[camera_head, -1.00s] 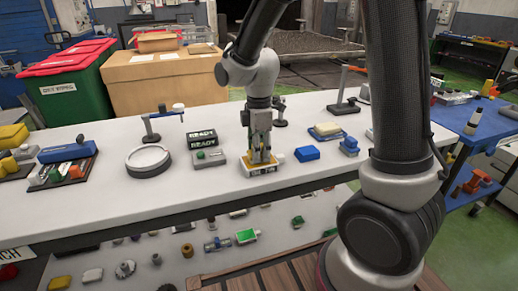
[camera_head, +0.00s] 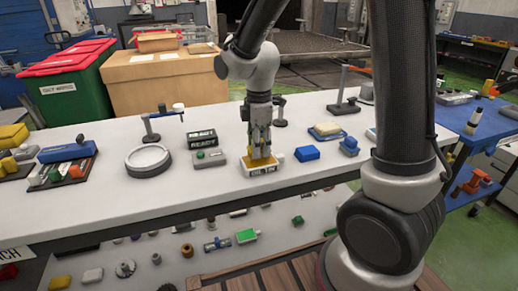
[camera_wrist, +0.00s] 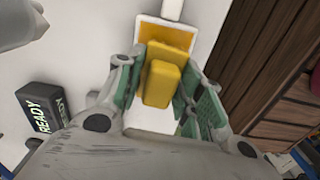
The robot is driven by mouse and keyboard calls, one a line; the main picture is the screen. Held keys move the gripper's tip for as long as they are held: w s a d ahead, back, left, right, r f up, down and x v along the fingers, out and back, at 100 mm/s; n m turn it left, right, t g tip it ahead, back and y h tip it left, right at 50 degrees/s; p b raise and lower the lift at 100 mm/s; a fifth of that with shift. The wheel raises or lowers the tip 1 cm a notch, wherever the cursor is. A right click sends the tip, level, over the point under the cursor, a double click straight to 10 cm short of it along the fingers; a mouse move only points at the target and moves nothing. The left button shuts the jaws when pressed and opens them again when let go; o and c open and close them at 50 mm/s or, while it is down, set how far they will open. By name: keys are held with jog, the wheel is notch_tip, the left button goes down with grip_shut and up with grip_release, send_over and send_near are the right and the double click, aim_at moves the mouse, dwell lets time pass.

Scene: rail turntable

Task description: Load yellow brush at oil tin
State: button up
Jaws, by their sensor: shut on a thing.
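The yellow brush (camera_wrist: 162,82) is between the green-padded fingers of my gripper (camera_wrist: 160,95) in the wrist view. The gripper is shut on it. The oil tin (camera_head: 263,170) is a low white tray with a lettered front, near the table's front edge in the head view. Its amber inside (camera_wrist: 165,36) shows just beyond the brush in the wrist view. My gripper (camera_head: 260,153) points down over the tin in the head view. The fingers hide the brush there, and I cannot tell whether it touches the amber surface.
A READY sign (camera_head: 201,139) and a grey box with a green button (camera_head: 209,158) stand left of the tin. A blue block (camera_head: 307,153) is close on its right. A round white-topped turntable (camera_head: 148,159) is further left. The table's front edge is close.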

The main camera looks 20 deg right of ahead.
jog(key=shift+r, duration=2.7)
